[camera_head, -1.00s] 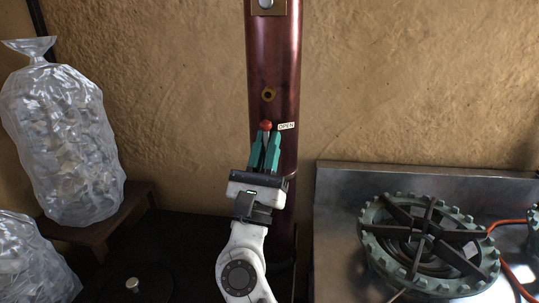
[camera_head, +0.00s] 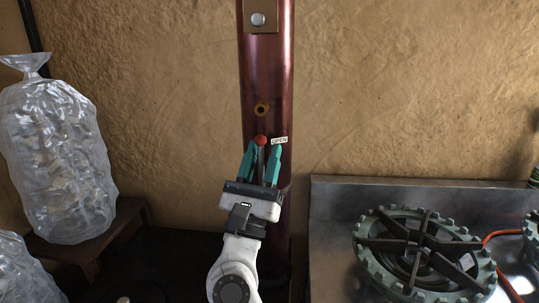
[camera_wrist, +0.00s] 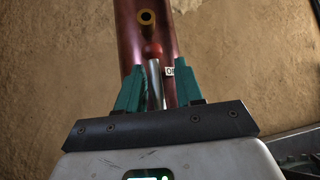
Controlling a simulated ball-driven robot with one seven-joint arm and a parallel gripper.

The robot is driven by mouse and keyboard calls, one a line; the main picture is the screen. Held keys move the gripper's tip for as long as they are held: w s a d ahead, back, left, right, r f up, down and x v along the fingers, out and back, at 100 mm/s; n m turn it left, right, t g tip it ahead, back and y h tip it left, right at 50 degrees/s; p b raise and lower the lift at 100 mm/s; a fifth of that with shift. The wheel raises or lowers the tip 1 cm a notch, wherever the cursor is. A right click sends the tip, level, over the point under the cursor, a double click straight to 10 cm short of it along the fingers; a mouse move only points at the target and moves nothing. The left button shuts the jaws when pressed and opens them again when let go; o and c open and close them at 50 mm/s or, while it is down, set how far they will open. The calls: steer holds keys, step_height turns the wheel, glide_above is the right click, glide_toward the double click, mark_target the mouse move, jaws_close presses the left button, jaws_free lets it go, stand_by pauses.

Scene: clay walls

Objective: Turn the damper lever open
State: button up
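The damper lever is a thin metal rod (camera_wrist: 156,88) with a red ball knob (camera_head: 261,140) at its upper end. It stands nearly upright in front of the dark red pipe (camera_head: 267,72), its lower part hidden by my gripper. A small white OPEN label (camera_head: 279,141) is on the pipe just right of the knob. It also shows, partly covered, in the wrist view (camera_wrist: 169,72). My gripper (camera_head: 262,148) is open, its two teal fingers spread on either side of the rod. Gaps show between rod and fingers in the wrist view.
A brass ring (camera_head: 262,109) sits on the pipe above the knob. A metal stove with a burner (camera_head: 425,250) is at the right. A clear bag of ice (camera_head: 58,160) stands on a wooden stand at the left. The clay wall (camera_head: 400,90) is behind.

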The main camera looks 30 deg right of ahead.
steer(key=shift+f, duration=0.1)
steer(key=b+v, duration=0.2)
steer(key=v, duration=0.8)
steer(key=shift+s+a, duration=0.15)
steer(key=shift+s, duration=0.05)
